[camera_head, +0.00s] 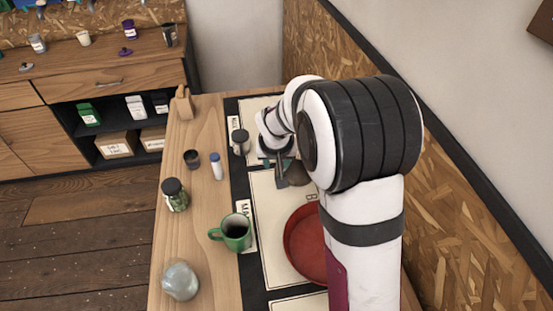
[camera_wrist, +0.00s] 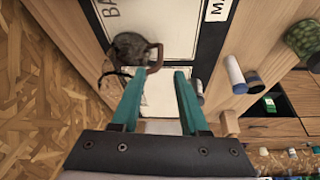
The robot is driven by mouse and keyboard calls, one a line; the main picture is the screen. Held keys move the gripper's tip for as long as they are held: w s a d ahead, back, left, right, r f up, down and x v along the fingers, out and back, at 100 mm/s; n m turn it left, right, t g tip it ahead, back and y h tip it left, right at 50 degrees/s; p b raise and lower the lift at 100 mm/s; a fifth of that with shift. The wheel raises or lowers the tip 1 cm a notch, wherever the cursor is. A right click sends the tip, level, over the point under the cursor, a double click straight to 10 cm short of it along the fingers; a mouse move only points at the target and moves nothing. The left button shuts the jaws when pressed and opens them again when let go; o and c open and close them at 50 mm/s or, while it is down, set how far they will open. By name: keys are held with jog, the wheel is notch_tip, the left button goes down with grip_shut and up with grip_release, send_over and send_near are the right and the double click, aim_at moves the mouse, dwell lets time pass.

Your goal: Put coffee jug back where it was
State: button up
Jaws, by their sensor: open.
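The coffee jug, a dark rounded vessel with a brown handle (camera_wrist: 130,46), stands on a pale panel in the wrist view. It also shows in the head view (camera_head: 300,174), partly hidden by my arm. My gripper (camera_wrist: 157,82) has its two teal fingers apart, with nothing held between them. The jug's handle lies just beyond the fingertips, towards their gap; I cannot tell whether they touch it. In the head view my gripper (camera_head: 279,162) is low over the table, beside the jug.
A red round tray (camera_head: 303,245) lies on the nearer panel, partly behind my arm. A green mug (camera_head: 234,232), a lidded jar (camera_head: 174,194), a white-and-blue cylinder (camera_head: 216,167) and a grey-lidded canister (camera_head: 240,142) stand left of the jug. A wall borders the table's right side.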

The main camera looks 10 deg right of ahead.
jog(key=s+r+m+g, duration=0.2)
jog(key=s+r, duration=0.5)
jog(key=s, duration=0.6)
jog(key=s+a+m+g+y, duration=0.1)
jog(key=s, duration=0.9)
jog(key=s+a+r+g+y, duration=0.1)
jog(key=s+a+g, duration=0.1)
jog(key=s, duration=0.9)
jog(key=shift+r+m+y, duration=0.25)
jog(key=shift+m+y, duration=0.15)
